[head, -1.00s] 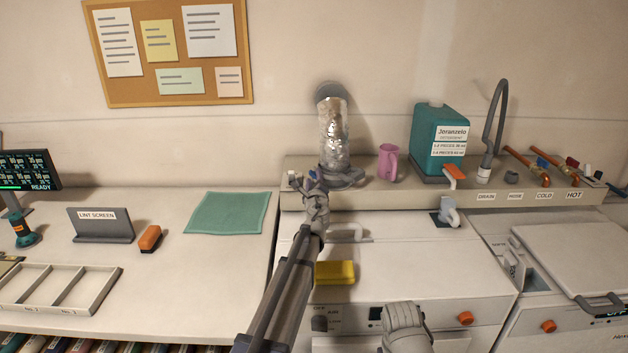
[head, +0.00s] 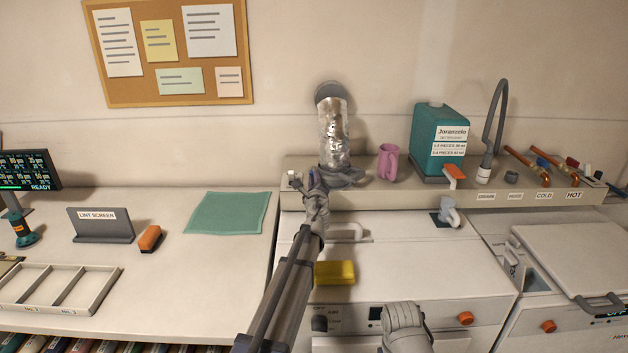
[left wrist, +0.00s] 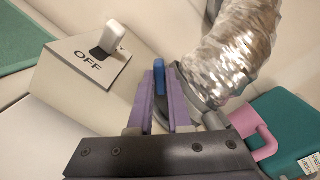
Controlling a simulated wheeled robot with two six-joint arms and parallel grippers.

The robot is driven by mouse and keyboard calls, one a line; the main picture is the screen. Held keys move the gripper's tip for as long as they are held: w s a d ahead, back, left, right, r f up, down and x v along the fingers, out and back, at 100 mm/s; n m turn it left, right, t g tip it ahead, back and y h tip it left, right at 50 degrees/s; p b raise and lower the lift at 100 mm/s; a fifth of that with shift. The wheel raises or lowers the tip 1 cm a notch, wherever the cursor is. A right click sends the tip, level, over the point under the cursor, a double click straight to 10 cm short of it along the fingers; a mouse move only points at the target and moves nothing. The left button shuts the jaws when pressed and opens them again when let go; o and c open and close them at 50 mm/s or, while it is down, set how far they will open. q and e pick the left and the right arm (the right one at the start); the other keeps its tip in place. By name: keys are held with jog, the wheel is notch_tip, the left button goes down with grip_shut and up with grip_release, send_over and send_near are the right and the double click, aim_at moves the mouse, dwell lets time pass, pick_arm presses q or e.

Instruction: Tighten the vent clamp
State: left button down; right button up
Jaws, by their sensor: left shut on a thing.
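The silver foil vent duct (head: 334,135) rises from the back ledge to a grey wall collar. A dark grey clamp ring (head: 350,178) sits around its foot; it also shows in the left wrist view (left wrist: 198,88). My left gripper (head: 312,182) is at the left front of the clamp. In the left wrist view its purple fingers (left wrist: 160,100) are shut on a small blue tab (left wrist: 159,78) beside the clamp. Fingers and wrist hide part of the tab and clamp. A grey part of my right arm shows at the bottom; its fingers do not show.
A white switch (left wrist: 112,36) marked OFF stands close left of my left gripper. A pink mug (head: 388,162) and teal jug (head: 440,140) stand right of the duct.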

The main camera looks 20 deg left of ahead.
pick_arm(q)
jog(key=m, duration=0.4)
jog(key=shift+m, duration=0.4)
jog(key=shift+d+m, duration=0.15)
jog(key=shift+m, duration=2.05)
jog(key=c, duration=0.8)
grip_release()
jog(key=shift+c, duration=0.2)
jog(key=shift+w, duration=0.1)
